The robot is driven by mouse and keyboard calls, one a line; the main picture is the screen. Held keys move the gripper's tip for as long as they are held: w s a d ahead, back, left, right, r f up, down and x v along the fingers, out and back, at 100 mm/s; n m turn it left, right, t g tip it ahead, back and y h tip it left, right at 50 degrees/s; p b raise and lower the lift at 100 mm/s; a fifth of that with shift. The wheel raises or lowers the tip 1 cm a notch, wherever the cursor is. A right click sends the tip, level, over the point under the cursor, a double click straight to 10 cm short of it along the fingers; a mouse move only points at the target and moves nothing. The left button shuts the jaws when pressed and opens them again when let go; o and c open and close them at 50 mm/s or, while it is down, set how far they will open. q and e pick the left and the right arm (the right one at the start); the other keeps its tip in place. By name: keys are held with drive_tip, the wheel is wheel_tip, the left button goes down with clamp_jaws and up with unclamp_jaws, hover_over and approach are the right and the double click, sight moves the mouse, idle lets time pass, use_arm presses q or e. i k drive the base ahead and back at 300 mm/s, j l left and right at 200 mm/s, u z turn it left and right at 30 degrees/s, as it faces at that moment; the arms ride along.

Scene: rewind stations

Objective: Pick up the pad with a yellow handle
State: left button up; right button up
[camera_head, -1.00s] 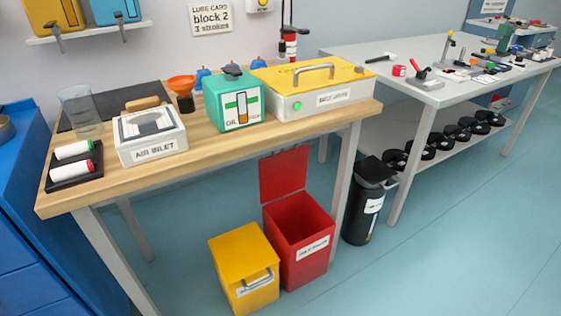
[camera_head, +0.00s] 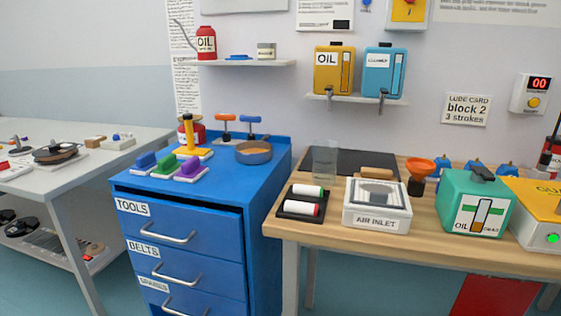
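On top of the blue cabinet (camera_head: 245,172), a tall yellow upright piece (camera_head: 188,130) stands at the back on a low white and yellow base (camera_head: 200,154). I cannot tell whether this base is a separate pad. In front of it is a row of small pads with pale bases: one with a blue handle (camera_head: 146,160), one with a green handle (camera_head: 164,165) and one with a purple handle (camera_head: 191,168). Neither of my grippers is in view.
A brown-filled pan (camera_head: 254,152) and orange- and blue-topped tools (camera_head: 226,126) stand at the cabinet's back right. A wooden bench (camera_head: 330,236) with an air inlet box (camera_head: 377,205) adjoins on the right. A grey table (camera_head: 85,170) stands left. The cabinet's front right top is clear.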

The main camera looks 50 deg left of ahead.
sight(183, 152)
drive_tip(key=j+u, duration=0.15)
drive_tip(key=u, duration=1.85)
